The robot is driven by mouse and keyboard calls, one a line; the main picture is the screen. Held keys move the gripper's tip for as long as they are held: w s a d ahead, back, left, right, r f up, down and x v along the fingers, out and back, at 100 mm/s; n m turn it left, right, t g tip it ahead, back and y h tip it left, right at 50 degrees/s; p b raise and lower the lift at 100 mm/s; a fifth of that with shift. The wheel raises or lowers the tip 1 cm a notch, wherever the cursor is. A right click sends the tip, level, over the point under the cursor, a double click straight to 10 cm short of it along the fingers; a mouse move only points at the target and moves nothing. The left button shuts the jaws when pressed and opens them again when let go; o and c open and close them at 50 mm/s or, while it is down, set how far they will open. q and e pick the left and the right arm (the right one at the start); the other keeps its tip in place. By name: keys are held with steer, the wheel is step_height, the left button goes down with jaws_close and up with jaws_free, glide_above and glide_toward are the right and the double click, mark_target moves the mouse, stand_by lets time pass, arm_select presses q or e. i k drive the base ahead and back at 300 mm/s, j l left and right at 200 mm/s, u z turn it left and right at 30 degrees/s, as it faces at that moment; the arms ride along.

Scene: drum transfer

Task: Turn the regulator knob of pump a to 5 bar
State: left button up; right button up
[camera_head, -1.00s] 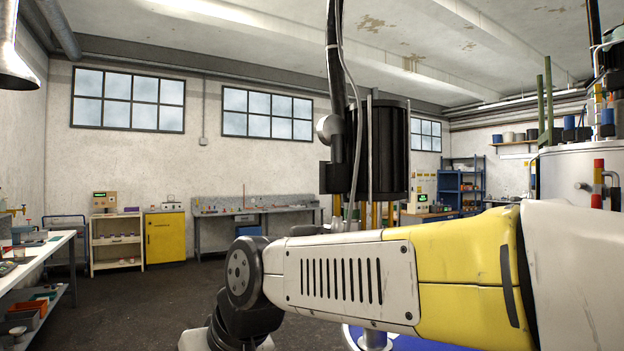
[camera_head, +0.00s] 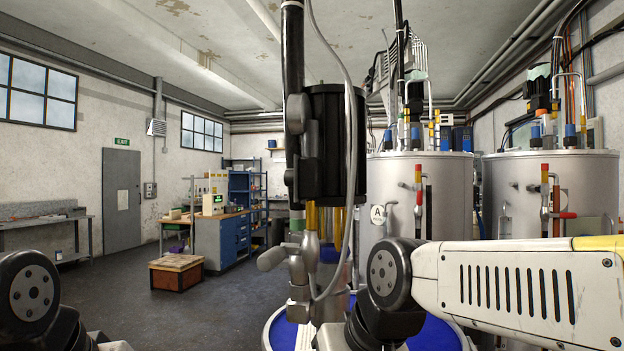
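A pump with a black ribbed motor housing (camera_head: 330,145) stands upright on a blue drum (camera_head: 440,335) close in front of me. A black hose and a thin grey hose run up from it. Grey fittings (camera_head: 298,265) sit low on its left side. I cannot make out a regulator knob or a pressure reading, nor a letter on this pump. The label A (camera_head: 378,214) is on the steel tank behind it. My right arm crosses in from the right, in front of the drum; a dark joint of my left arm is at lower left. Neither gripper shows.
Two steel tanks stand at right, the left one (camera_head: 440,190) nearer the pump, the other (camera_head: 520,190) farther right. A blue workbench (camera_head: 225,240) and a low wooden crate (camera_head: 177,272) are behind at left. The floor at left is open.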

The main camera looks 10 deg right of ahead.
mark_target(289, 174)
steer(key=i+j+z, duration=0.15)
steer(key=j+z, duration=0.3)
steer(key=i+j+z, duration=0.1)
steer(key=j+z, duration=0.2)
steer(key=z, duration=0.2)
steer(key=j+z, duration=0.45)
steer(key=k+j, duration=0.25)
steer(key=j, duration=0.2)
steer(key=k+j, duration=0.15)
steer(key=j, duration=0.2)
steer(key=k+j+z, duration=0.1)
steer(key=j, duration=0.3)
steer(key=k+j, duration=0.2)
steer(key=j, duration=0.15)
steer(key=k+j, duration=0.15)
steer(key=j, duration=0.2)
steer(key=i+l, duration=0.1)
steer(key=l, duration=0.25)
steer(key=i+l, duration=0.1)
steer(key=l, duration=0.25)
steer(key=z, duration=0.05)
